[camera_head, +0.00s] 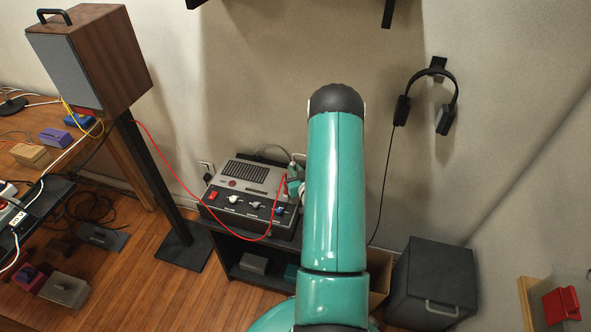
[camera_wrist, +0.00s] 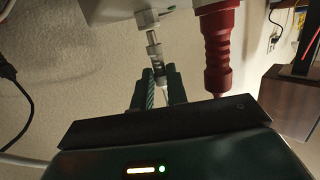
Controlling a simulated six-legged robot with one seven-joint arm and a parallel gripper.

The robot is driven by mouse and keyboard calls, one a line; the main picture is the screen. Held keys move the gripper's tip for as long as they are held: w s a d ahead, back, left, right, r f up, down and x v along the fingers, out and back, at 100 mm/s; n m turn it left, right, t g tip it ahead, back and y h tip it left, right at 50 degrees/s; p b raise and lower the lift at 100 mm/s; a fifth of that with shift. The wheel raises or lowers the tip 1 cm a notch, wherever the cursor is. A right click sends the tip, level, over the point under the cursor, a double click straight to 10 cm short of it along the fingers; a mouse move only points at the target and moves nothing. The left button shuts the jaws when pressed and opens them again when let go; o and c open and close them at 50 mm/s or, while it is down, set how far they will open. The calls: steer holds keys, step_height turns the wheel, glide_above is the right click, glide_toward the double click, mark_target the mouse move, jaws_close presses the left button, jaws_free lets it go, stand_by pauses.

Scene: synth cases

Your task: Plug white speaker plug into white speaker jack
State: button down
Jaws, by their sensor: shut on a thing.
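In the wrist view my gripper (camera_wrist: 158,75) is shut on the white speaker plug (camera_wrist: 157,62), with a green finger on each side. A white cable trails from the plug back between the fingers. The plug's thin metal tip points up at the white speaker jack (camera_wrist: 147,19), a pale collar on the underside of a light housing. The tip lines up with the collar and seems to meet it; I cannot tell how far in it is. A red plug (camera_wrist: 217,50) stands beside it on the same housing. In the head view my teal arm hides most of the gripper.
The grey amplifier (camera_head: 245,195) with knobs sits on a dark stand, a red cable looping across its front. A wooden speaker (camera_head: 95,60) stands at left. Headphones (camera_head: 430,95) hang on the wall. A dark cabinet (camera_head: 435,280) is at right. A black cable (camera_wrist: 15,80) hangs at left.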

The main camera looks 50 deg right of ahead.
steer(key=shift+f, duration=0.8)
steer(key=c, duration=1.3)
jaws_free()
steer(key=v, duration=1.4)
steer(key=shift+w, duration=0.1)
